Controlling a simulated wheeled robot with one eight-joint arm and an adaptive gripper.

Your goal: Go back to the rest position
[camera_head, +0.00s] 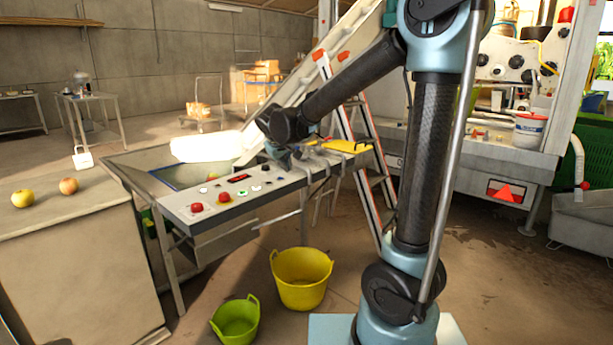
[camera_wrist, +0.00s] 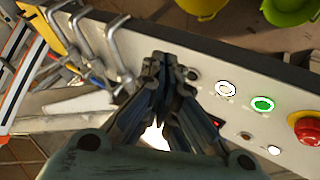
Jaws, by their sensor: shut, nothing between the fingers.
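My gripper (camera_wrist: 160,65) is shut and empty in the wrist view, its fingertips together over the edge of a control panel. The panel (camera_wrist: 205,52) carries a white button (camera_wrist: 225,88), a green button (camera_wrist: 262,104) and a red knob (camera_wrist: 307,128). In the head view my arm reaches left to the panel (camera_head: 228,212), and my gripper (camera_head: 296,160) is small and partly hidden among clamps there. I cannot tell from the views whether the fingertips touch the panel.
Metal clamps (camera_wrist: 118,45) stand close beside my gripper. A yellow tub (camera_head: 301,285) and a green tub (camera_head: 236,322) are on the floor below the panel. A ladder (camera_head: 372,160) stands behind my arm.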

